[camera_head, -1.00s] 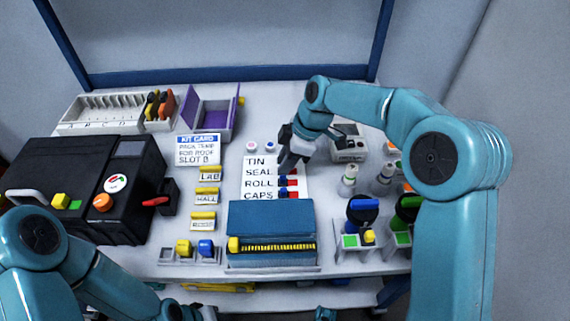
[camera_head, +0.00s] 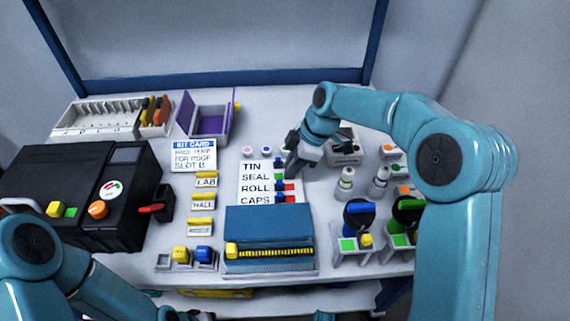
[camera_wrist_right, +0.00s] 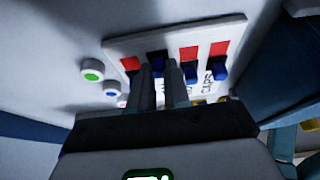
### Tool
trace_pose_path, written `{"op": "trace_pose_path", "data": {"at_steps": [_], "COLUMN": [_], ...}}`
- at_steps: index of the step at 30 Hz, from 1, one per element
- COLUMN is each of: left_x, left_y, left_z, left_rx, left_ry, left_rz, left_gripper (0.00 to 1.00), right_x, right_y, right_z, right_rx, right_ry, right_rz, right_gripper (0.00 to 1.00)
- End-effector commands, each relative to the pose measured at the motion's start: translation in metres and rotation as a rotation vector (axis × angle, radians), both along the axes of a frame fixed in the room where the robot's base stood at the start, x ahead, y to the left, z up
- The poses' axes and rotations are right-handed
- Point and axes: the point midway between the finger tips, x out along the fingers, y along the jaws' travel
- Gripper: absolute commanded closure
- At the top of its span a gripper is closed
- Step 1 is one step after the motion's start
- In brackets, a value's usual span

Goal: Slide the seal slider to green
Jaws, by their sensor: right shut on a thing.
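The label board (camera_head: 256,178) lies on the bench, with rows TIN, SEAL, ROLL and CAPS and small blue sliders at the right. My right gripper (camera_head: 291,168) reaches down over its upper right part. In the right wrist view its fingers (camera_wrist_right: 160,72) are shut on the dark blue seal slider (camera_wrist_right: 157,56), the second in the row. This slider sits at the far end, where the other rows show red. In the head view a green patch shows beside the SEAL label. Only a cut-off end of my left gripper (camera_head: 197,315) shows at the bottom edge.
The roll slider (camera_wrist_right: 192,97) and caps slider (camera_wrist_right: 220,72) sit close beside the right fingers, with red showing.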

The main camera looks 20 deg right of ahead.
Motion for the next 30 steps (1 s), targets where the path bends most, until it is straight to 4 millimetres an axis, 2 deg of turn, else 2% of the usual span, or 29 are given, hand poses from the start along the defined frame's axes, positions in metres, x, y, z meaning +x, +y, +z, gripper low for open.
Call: {"op": "trace_pose_path", "data": {"at_steps": [4,5,6,14,17,20,30], "left_x": [0.000,0.000,0.000,0.000,0.000,-0.001,-0.001], "left_y": [0.000,0.000,0.000,0.000,0.000,-0.001,-0.001], "left_z": [0.000,0.000,0.000,0.000,0.003,0.010,0.041], "left_rx": [0.000,0.000,0.000,0.000,0.000,0.000,0.000], "left_ry": [0.000,0.000,0.000,0.000,0.001,0.001,0.002], "left_rz": [0.000,0.000,0.000,0.000,0.000,-0.003,-0.004], "left_gripper": [0.51,0.51,0.51,0.51,0.51,0.51,0.51], "right_x": [0.000,0.000,0.000,0.000,0.000,-0.001,-0.008], "right_y": [-0.004,-0.004,-0.004,-0.003,-0.005,-0.010,-0.044], "right_z": [-0.001,-0.001,0.000,0.000,0.007,0.023,0.106], "right_rx": [-0.008,-0.008,-0.008,-0.006,-0.005,-0.006,-0.007], "right_ry": [0.002,0.002,0.001,0.000,-0.002,-0.004,-0.002], "right_rz": [0.000,0.000,0.001,0.000,-0.001,-0.002,-0.002], "right_gripper": [1.00,0.77,0.72,0.72,0.72,0.72,0.72]}}
